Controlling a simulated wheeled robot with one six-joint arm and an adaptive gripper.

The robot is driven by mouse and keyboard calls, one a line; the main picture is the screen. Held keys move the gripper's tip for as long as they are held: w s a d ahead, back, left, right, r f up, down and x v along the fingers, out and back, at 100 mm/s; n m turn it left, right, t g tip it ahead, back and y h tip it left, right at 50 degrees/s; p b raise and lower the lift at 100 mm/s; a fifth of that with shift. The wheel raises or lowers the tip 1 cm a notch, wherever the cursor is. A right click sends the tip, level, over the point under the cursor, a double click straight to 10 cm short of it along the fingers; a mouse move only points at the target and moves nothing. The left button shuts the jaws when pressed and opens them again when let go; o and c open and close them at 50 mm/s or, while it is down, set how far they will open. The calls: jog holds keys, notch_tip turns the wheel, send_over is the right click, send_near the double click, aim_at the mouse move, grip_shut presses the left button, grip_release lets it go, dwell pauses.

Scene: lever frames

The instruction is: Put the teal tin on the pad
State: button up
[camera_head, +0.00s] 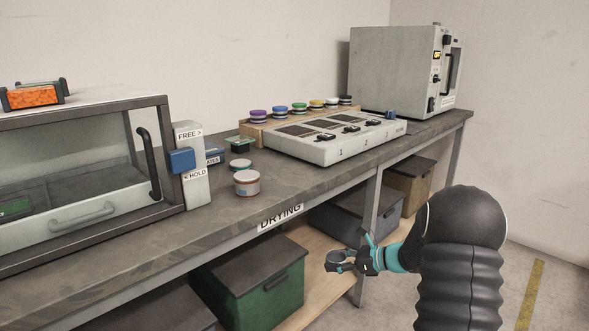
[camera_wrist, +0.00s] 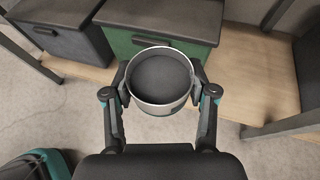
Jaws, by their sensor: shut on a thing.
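On the bench, a small tin with a grey lid (camera_head: 240,164) stands behind a pale tin with a reddish band (camera_head: 246,184). The grey-lidded one may have a teal side, but it is too small to tell. I cannot tell which surface is the pad.
A white unit (camera_head: 325,150) with dark squares and levers stands on the bench, with a row of colour-lidded tins behind it. A glass-fronted cabinet (camera_head: 80,170) is at left, a grey oven (camera_head: 400,75) at back right. Bins, one green (camera_head: 250,285), sit on the lower shelf.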

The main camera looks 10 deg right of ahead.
jog(key=w+d+r, duration=0.2)
jog(key=r, duration=0.5)
jog(key=w+d+r, duration=0.2)
jog(key=r, duration=0.5)
jog(key=s+r, duration=0.3)
jog(key=r, duration=1.2)
jog(key=s+r+n, duration=0.1)
jog(key=s+r, duration=0.2)
jog(key=r, duration=1.1)
jog(key=shift+a+r+g+y, duration=0.25)
jog(key=shift+r+g+y, duration=0.15)
